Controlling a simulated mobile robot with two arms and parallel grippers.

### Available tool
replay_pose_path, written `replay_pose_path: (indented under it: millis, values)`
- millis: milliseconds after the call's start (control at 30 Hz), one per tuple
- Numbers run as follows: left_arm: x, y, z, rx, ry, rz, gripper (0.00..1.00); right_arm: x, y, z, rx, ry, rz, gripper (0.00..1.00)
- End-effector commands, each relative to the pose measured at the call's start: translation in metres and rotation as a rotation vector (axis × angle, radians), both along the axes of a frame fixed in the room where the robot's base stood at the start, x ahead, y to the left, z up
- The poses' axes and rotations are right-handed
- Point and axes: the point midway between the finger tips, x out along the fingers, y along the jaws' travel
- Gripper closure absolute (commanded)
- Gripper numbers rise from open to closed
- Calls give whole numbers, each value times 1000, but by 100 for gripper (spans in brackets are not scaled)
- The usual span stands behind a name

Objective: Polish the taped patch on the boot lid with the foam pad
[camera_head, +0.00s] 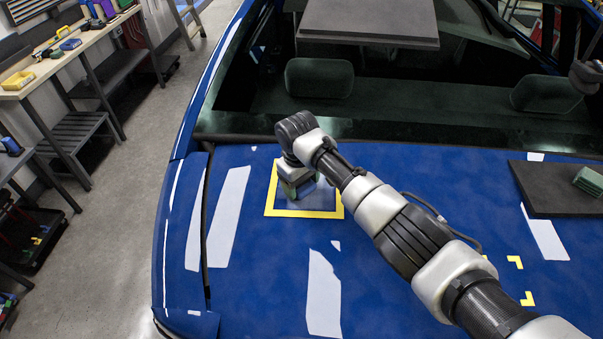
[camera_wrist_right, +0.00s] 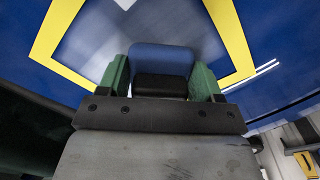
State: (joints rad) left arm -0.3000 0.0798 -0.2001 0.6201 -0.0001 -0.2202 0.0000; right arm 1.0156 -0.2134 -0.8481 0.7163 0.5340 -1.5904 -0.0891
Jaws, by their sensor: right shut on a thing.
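The taped patch (camera_head: 322,198) is a hazy blue-grey area on the blue boot lid (camera_head: 240,285), framed by a yellow tape square (camera_head: 300,214). My right gripper (camera_head: 300,188) points down inside the tape frame. In the right wrist view its green fingers (camera_wrist_right: 160,85) are shut on a blue and black block, which looks like the foam pad (camera_wrist_right: 162,58). The pad lies over the patch, within the tape; whether it touches the surface I cannot tell. My right gripper and wrist hide part of the patch in the head view. My left gripper is out of view.
A dark mat (camera_head: 545,195) with a green block (camera_head: 589,181) lies on the lid at right. Small yellow corner marks (camera_head: 515,261) are in front of it. A dark flat board (camera_head: 368,22) stands beyond the rear window. A workbench (camera_head: 60,60) is at far left.

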Motion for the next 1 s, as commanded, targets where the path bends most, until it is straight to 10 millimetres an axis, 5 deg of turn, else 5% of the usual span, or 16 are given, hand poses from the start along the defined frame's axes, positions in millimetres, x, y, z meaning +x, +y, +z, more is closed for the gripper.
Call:
replay_pose_path:
  millis: [333, 1000]
  values:
    - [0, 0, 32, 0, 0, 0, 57, -23, -1, 0, 0, 3, 1, 54]
    - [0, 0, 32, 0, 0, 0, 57, -63, -1, -4, 0, 3, 1, 54]
